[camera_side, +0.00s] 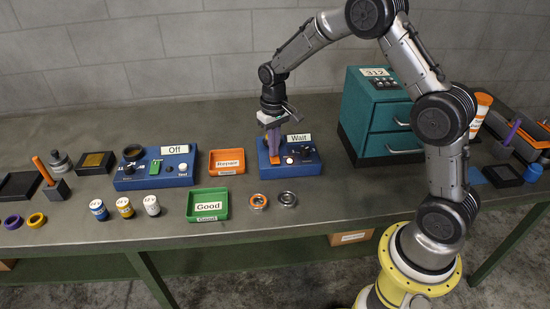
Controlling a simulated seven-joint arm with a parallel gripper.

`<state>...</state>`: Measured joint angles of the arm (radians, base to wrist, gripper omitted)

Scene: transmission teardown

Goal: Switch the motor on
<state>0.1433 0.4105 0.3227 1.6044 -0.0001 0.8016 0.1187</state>
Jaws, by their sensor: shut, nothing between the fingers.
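A blue box (155,176) with a sign "Off" (177,149) stands left of the middle of the bench. It carries a dark round part, a small green piece and a white button marked "Test" (183,167). A second blue box (304,171) with a sign "Wait" (298,138) stands in the middle, with a white button and dark knobs on top. My gripper (274,155) is shut and empty, pointing down over the left part of the "Wait" box. An orange patch shows at its fingertips; I cannot tell whether they touch the box. No part is labelled as the motor.
An orange "Repair" tray (227,168) and a green "Good" tray (208,217) lie between and before the boxes. Two bearing rings (287,198) lie at the front. A teal drawer cabinet (390,135) stands close on the right. Several small cans (125,207) stand front left.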

